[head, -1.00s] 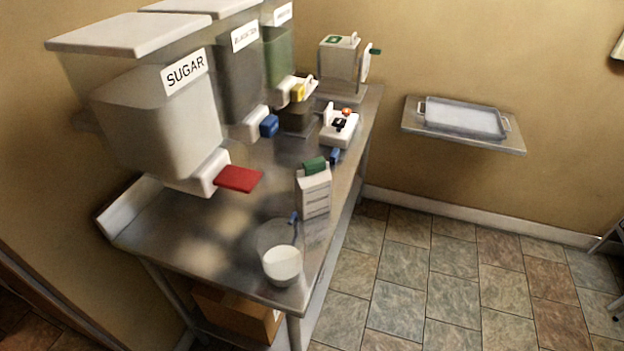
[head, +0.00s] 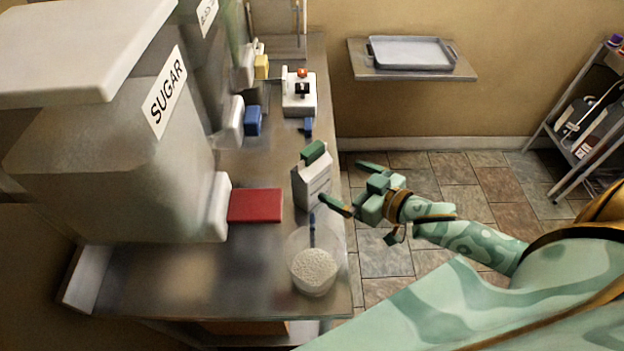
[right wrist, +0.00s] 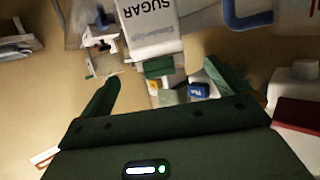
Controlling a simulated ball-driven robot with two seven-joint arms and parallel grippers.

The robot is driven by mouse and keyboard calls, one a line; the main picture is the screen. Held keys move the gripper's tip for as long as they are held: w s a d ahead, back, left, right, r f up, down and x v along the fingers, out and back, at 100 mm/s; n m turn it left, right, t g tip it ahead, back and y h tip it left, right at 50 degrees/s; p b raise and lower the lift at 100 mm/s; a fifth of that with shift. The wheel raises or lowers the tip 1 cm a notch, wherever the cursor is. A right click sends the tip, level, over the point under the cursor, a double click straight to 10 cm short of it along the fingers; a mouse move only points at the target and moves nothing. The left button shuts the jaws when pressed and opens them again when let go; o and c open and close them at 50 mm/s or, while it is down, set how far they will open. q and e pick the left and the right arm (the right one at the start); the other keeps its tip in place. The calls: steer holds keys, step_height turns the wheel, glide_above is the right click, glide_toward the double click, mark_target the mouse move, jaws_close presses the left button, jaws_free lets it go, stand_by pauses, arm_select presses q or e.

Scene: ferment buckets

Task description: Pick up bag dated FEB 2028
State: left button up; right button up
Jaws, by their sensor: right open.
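A white bag (head: 313,184) with a green clip on top stands upright on the steel counter, near its right edge. In the right wrist view the bag (right wrist: 150,28) shows the word SUGAR, with its green clip toward my fingers. I cannot read a date on it. My right gripper (head: 340,181) is open and empty, just right of the bag over the counter's edge. In the right wrist view the bag lies ahead of the gap between the fingers (right wrist: 161,72). I cannot tell if a finger touches it. My left gripper is not in view.
A clear cup (head: 314,270) of white grains with a blue-handled scoop stands in front of the bag. A SUGAR dispenser (head: 120,150) with a red lever (head: 255,205) stands left. A scale (head: 299,95) is behind. A tray (head: 410,53) rests on a wall shelf.

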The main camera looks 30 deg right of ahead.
mark_target(316, 169)
steer(key=b+x, duration=0.1)
steer(key=x, duration=0.7)
steer(key=shift+w+f, duration=0.2)
steer(key=shift+w, duration=0.05)
steer(key=x, duration=0.2)
steer(key=b+x, duration=0.1)
steer(key=x, duration=0.2)
steer(key=shift+w+d+f, duration=0.15)
steer(key=shift+w+f, duration=0.05)
steer(key=shift+f, duration=0.05)
steer(key=shift+s+r, duration=0.1)
steer(key=c, duration=1)
steer(key=shift+c, duration=1.4)
steer(key=shift+r, duration=0.1)
